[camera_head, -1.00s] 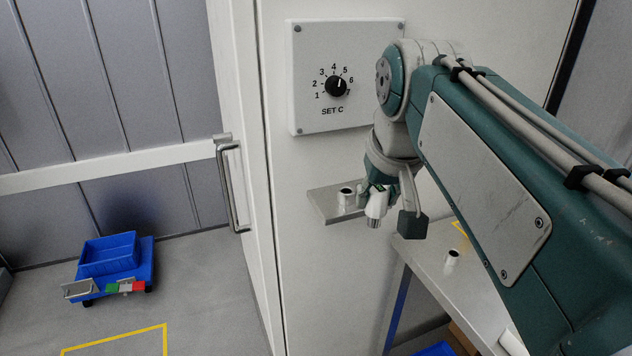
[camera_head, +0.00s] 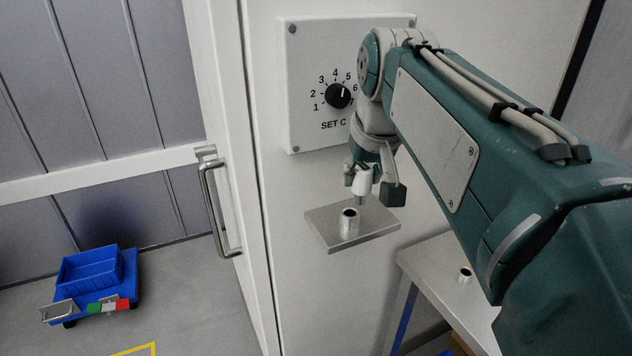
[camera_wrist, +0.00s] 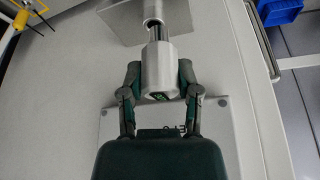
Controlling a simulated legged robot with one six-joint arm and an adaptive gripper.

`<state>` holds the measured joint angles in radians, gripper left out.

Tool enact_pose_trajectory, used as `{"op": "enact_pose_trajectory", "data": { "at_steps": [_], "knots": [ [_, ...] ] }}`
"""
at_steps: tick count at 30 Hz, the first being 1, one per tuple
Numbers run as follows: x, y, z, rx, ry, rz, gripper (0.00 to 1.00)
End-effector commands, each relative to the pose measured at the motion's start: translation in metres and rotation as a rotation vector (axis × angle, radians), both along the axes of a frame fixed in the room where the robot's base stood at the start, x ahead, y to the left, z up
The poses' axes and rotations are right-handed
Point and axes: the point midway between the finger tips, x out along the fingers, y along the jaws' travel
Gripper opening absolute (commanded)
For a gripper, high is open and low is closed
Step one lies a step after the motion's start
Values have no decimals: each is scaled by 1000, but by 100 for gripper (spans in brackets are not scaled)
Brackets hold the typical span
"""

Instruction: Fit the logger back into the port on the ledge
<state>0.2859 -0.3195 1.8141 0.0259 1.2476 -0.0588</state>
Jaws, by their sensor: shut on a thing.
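The logger (camera_head: 361,184) is a pale cylinder with a thin metal probe, held probe down in the head view. My gripper (camera_wrist: 159,74) is shut on the logger's body (camera_wrist: 159,62), a finger on each side. The port (camera_head: 349,225) is a short upright metal tube on the ledge (camera_head: 378,227). Its dark opening shows in the head view, with the probe tip just above and behind it, slightly right. In the wrist view the probe points at the port's rim (camera_wrist: 152,22); I cannot tell the exact gap.
A dial panel (camera_head: 310,60) is on the wall above the ledge. A bench (camera_head: 440,290) with another metal tube (camera_head: 465,275) stands lower right. A door handle (camera_head: 215,210) is left of the ledge. A blue cart (camera_head: 92,285) is on the floor.

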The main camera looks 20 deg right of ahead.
Motion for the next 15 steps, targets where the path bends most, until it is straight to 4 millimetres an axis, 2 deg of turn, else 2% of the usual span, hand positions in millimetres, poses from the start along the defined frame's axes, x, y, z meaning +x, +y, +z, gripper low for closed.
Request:
{"op": "enact_pose_trajectory", "data": {
  "at_steps": [6, 12, 15],
  "knots": [
    [42, -16, -25, 1, 5, 1, 0],
    [66, -26, -57, 1, 3, 1, 0],
    [73, -28, -65, 1, 1, 1, 0]
  ]
}}
